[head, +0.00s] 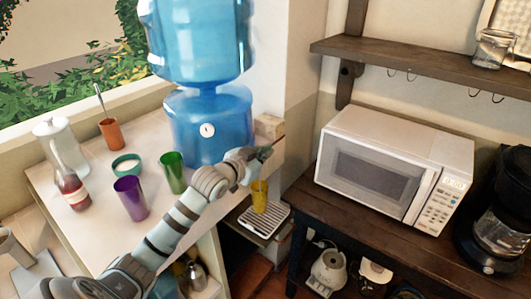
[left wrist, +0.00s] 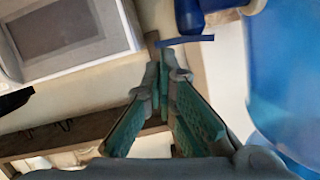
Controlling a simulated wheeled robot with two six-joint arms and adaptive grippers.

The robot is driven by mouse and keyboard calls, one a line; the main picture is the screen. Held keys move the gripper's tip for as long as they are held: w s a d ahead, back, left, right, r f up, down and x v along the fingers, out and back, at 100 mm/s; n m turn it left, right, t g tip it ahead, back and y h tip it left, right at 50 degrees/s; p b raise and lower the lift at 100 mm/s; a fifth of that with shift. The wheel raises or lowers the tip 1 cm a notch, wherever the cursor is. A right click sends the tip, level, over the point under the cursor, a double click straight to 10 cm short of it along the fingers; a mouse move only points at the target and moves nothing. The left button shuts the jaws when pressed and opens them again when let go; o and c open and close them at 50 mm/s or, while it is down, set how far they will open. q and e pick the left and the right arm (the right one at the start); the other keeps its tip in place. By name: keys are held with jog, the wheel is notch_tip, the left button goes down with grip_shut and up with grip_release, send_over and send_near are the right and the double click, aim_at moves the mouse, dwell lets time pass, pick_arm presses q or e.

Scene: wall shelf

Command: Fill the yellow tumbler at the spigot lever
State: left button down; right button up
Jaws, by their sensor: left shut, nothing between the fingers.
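The yellow tumbler (head: 259,196) stands upright on the grey slatted drip tray (head: 278,217), below my left gripper (head: 265,152). The gripper is shut and empty, beside the blue water dispenser (head: 205,130). Its teal fingers (left wrist: 166,70) show in the left wrist view, tips close together. The blue spigot lever (left wrist: 186,41) lies just beyond the fingertips there, under the darker blue spigot body (left wrist: 190,17); I cannot tell whether they touch. In the head view, my gripper and wrist hide the spigot. The water level in the tumbler cannot be made out. My right gripper is out of view.
A purple tumbler (head: 131,198), a green tumbler (head: 172,172), a red bottle (head: 73,191) and a glass jug (head: 60,145) stand on the counter, left of my wrist. A white microwave (head: 395,165) and a coffee maker (head: 499,220) stand on the dark table at right.

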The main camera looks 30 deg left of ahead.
pick_arm(q)
jog(key=s+r+p, duration=0.5)
jog(key=s+r, duration=0.1)
jog(key=s, duration=0.3)
jog(key=shift+s+r, duration=0.2)
jog(key=shift+s, duration=0.15)
jog(key=shift+d, duration=0.1)
dwell(1.0)
